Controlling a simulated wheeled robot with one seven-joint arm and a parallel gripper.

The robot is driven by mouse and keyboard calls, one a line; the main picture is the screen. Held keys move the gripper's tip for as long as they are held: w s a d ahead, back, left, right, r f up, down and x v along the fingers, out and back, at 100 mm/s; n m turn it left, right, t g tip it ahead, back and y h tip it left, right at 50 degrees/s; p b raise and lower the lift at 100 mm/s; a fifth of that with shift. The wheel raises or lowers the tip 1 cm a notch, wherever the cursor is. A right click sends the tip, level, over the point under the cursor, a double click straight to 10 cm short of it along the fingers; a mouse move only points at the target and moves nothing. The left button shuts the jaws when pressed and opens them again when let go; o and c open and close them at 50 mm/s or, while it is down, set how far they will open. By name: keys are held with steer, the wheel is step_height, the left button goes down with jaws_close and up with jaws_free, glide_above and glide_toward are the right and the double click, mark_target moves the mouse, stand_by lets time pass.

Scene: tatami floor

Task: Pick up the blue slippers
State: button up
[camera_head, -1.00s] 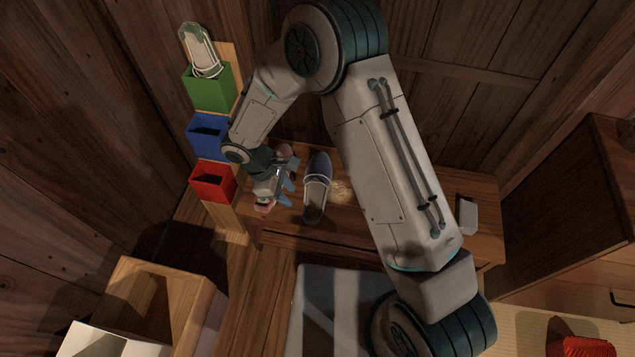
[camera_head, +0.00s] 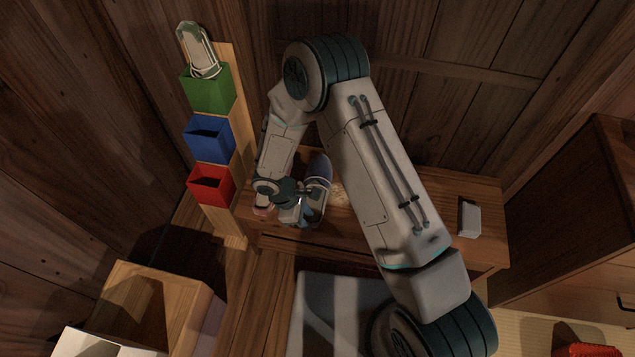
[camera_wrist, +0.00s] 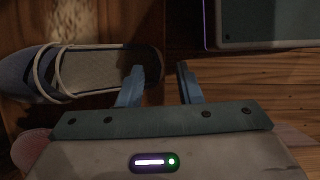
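One blue slipper (camera_head: 319,168) with a pale insole lies on the wooden bench (camera_head: 400,190). In the wrist view the slipper (camera_wrist: 50,75) lies on its sole, toe to the left and heel towards the middle. My gripper (camera_wrist: 160,67) is open at its heel end; one finger overlaps the insole in the picture, and the other is past the heel edge. The heel edge shows between the fingers; contact cannot be told. In the head view my gripper (camera_head: 308,212) covers the heel part. I cannot make out a second blue slipper.
A pink item (camera_head: 262,211) lies close to my gripper's left. Green (camera_head: 209,90), blue (camera_head: 209,141) and red (camera_head: 211,186) boxes line a wooden strip at left; the green one holds a pale slipper (camera_head: 198,52). A white object (camera_head: 469,217) stands at the bench's right end.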

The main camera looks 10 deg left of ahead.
steer(key=shift+x, duration=1.1)
jaws_close()
steer(key=shift+r, duration=0.1)
